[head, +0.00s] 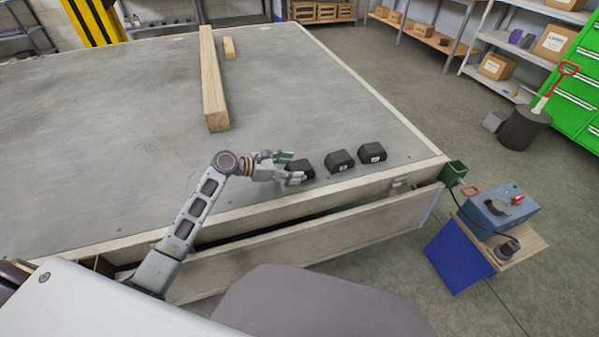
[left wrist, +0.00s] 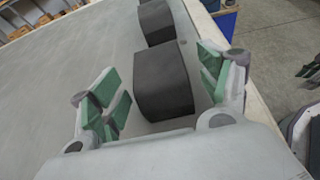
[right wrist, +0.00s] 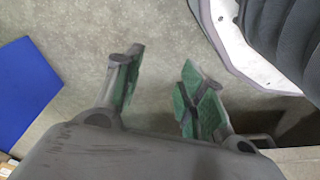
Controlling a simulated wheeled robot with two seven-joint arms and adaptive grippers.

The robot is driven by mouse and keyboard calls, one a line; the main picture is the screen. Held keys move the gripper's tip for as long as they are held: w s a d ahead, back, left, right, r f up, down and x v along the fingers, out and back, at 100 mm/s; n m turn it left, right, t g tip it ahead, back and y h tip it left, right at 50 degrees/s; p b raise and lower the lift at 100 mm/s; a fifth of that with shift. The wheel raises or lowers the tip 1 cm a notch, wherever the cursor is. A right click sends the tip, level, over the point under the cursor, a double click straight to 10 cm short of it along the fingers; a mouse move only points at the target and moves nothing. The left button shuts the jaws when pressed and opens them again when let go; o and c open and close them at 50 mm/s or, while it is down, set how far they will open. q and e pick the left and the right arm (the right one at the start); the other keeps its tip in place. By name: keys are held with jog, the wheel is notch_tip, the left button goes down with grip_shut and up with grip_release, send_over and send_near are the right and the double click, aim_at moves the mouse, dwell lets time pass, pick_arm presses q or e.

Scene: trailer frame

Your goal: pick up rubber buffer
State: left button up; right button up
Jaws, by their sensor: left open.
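Three black rubber buffers stand in a row near the front right corner of the trailer bed: the nearest buffer (head: 301,167), a middle buffer (head: 339,160) and a right buffer (head: 371,153). My left gripper (head: 280,166) is open at the nearest buffer. My right gripper (right wrist: 162,72) is open and empty above the floor, and out of the head view.
The grey trailer bed (head: 100,130) has a long wooden beam (head: 212,85) and a short wood block (head: 229,48) behind the buffers. A lowered side board (head: 310,245) hangs in front. A blue box (head: 500,210) stands right of the trailer.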

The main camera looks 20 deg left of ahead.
aim_at(293, 167)
pick_arm(q)
jog(key=shift+b+x, duration=0.4)
jog(key=shift+x, duration=1.25)
pick_arm(e)
jog(key=shift+w+a+r, duration=0.1)
jog(key=shift+a+r, duration=0.15)
jog(key=shift+r, duration=0.5)
jog(key=shift+w+a+r, duration=0.1)
jog(key=shift+a+r, duration=0.15)
jog(key=shift+r, duration=0.45)
pick_arm(q)
jog(key=shift+a, duration=0.1)
jog(key=c, duration=1.4)
pick_arm(e)
jog(key=shift+s, duration=0.1)
pick_arm(q)
jog(key=shift+r, duration=0.15)
jog(key=shift+r, duration=0.45)
notch_tip(293, 167, up, 6)
jog(key=shift+r+p, duration=0.1)
jog(key=shift+p, duration=1.1)
jog(key=shift+r+p, duration=0.3)
jog(key=shift+r, duration=1)
pick_arm(e)
jog(key=s+d+f, duration=0.2)
jog(key=d+f, duration=0.1)
jog(key=f, duration=0.5)
jog(key=shift+s+f, duration=0.15)
jog(key=shift+s, duration=0.05)
